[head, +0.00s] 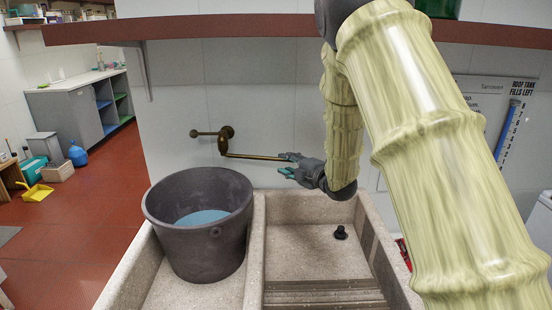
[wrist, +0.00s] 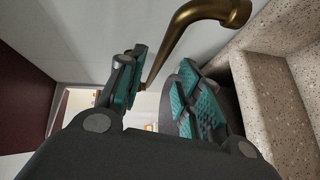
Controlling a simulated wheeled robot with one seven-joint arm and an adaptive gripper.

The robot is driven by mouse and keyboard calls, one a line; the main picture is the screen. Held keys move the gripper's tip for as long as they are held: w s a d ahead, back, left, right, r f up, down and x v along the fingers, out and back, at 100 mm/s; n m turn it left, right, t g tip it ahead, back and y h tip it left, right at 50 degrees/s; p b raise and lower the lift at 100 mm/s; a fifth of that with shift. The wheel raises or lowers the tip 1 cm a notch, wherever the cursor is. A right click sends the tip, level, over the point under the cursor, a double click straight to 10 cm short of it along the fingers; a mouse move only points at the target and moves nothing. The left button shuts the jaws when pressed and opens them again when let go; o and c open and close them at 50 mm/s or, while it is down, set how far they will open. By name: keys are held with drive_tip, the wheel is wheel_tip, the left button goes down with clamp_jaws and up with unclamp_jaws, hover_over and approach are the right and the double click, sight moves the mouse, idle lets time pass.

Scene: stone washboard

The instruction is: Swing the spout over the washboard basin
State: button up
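The brass spout (head: 255,156) runs right from its wall fitting (head: 227,138) along the tiled wall. Its far end is by my gripper's fingers, near the back of the washboard basin (head: 310,246). My gripper (head: 287,165) reaches in from the right, its fingers pointing left. In the wrist view the two teal-padded fingers (wrist: 164,90) are apart. The spout (wrist: 184,35) with its flared outlet shows close by, and its pipe runs back toward the gap between the fingers. I cannot tell whether a finger touches it.
A dark bucket (head: 197,245) with blue water stands in the left basin. A stone divider (head: 257,245) separates the basins. A black plug (head: 341,232) lies in the washboard basin, with ridges (head: 320,292) at its front. A red-edged shelf (head: 250,27) crosses above.

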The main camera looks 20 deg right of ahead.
sight(279, 160)
drive_tip(key=shift+p+x, duration=0.6)
drive_tip(key=shift+x, duration=2.6)
clamp_jaws()
